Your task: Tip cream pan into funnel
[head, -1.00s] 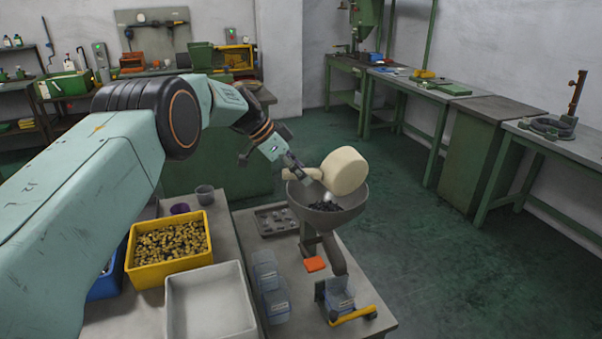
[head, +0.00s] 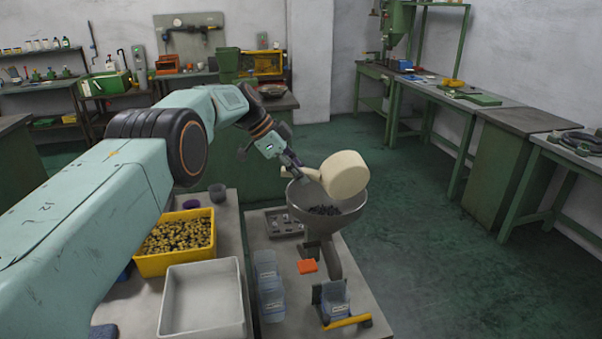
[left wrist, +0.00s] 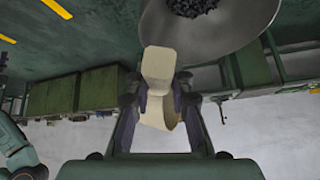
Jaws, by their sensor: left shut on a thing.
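The cream pan (head: 345,174) is tilted on its side above the right part of the grey funnel (head: 327,222). Its handle points left into my left gripper (head: 303,173), which is shut on it. In the left wrist view the cream handle (left wrist: 158,66) sits between the fingers, and part of the pan shows behind them. Dark small pieces lie in the funnel bowl; they also show in the left wrist view in the funnel (left wrist: 225,28). The inside of the pan is hidden. My right gripper is not in view.
The funnel stands on a grey bench (head: 359,303) with a dark tray (head: 285,224), an orange block (head: 307,266) and clear blue bins (head: 269,285). A yellow bin (head: 150,262) of brass-coloured parts and an empty white tray (head: 205,325) stand left. Open floor lies right.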

